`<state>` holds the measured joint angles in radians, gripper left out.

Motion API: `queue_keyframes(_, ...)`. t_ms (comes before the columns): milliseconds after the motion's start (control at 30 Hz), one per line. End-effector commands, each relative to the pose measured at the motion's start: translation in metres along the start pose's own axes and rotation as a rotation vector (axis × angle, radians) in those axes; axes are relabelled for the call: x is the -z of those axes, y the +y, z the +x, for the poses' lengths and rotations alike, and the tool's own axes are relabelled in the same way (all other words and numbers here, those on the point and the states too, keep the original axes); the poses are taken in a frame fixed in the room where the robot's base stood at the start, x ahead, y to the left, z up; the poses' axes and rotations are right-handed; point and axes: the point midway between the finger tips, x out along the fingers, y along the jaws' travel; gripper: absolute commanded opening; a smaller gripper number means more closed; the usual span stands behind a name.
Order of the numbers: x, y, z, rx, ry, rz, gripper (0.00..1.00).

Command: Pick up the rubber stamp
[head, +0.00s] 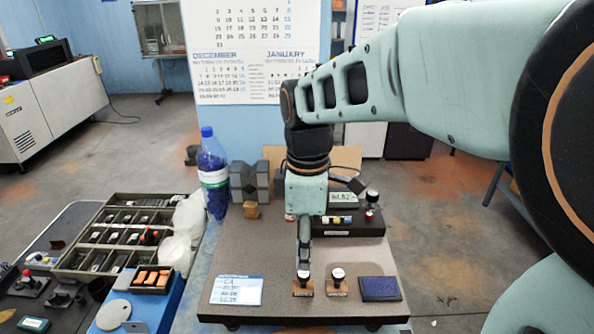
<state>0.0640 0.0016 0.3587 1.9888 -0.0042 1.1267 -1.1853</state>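Two small stamps with dark, light-topped knobs and brown wooden bases stand upright side by side near the front of the grey-brown slab. They are the left stamp (302,289) and the right stamp (337,287). I cannot tell which one the task means. My gripper (304,268) points down directly over the left stamp, with its tip at or just above the knob. The fingers show edge-on as one narrow shape, so their opening is hidden. I cannot tell whether they touch or hold the knob. The left stamp's base appears to rest on the slab.
A dark blue pad (380,289) lies right of the stamps, and a printed card (237,290) lies left. A dark device (345,222), a metal block (249,183) and a blue bottle (213,175) stand behind. A compartment tray (120,238) is at left. The slab's middle is mostly clear.

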Motion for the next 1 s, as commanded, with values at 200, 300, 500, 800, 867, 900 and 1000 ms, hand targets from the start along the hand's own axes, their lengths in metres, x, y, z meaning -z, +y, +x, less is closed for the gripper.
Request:
queue_keyframes(200,-0.002,-0.01,0.015,0.032,-0.007,-0.059,0.43)
queue_keyframes(300,-0.001,-0.01,0.033,0.031,-0.006,-0.058,0.43)
queue_keyframes(500,-0.001,-0.01,0.054,0.027,-0.007,-0.057,0.43)
queue_keyframes(800,0.0,-0.01,0.081,0.026,-0.006,-0.054,0.43)
queue_keyframes(867,0.0,-0.01,0.09,0.026,-0.006,-0.055,0.43)
queue_keyframes(900,0.0,-0.01,0.095,0.025,-0.006,-0.055,0.43)
queue_keyframes(1000,0.0,-0.01,0.104,0.025,-0.006,-0.055,0.43)
